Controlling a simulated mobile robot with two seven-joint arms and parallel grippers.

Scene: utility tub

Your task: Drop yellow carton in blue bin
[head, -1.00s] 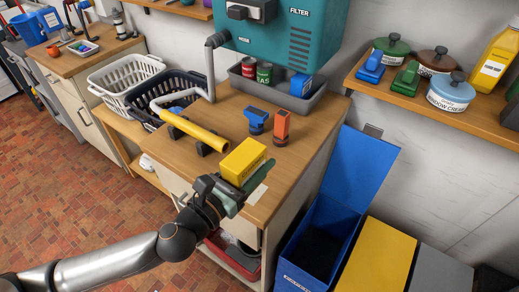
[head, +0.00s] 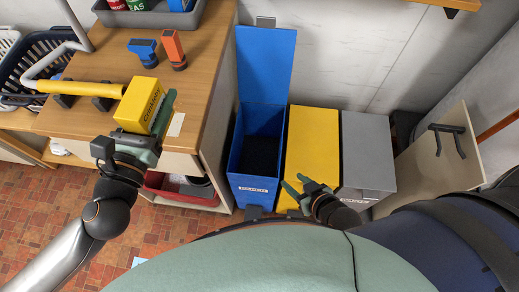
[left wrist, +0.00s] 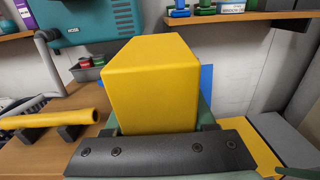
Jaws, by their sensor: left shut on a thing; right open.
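The yellow carton (head: 139,106) is held in my left gripper (head: 146,122), above the front right edge of the wooden counter. The carton also fills the middle of the left wrist view (left wrist: 152,85), between the green fingers. The blue bin (head: 257,150) stands on the floor to the right of the counter, its lid raised against the wall and its dark inside in sight. The carton is to the left of the bin, apart from it. My right gripper (head: 305,188) is open and empty, in front of the yellow bin.
A yellow bin (head: 312,150) and a grey bin (head: 366,155), both closed on top, stand right of the blue bin. The counter (head: 100,70) holds a yellow tube (head: 80,88), a blue tool (head: 143,50) and an orange tool (head: 173,48). A shelf edge (head: 450,5) juts out above right.

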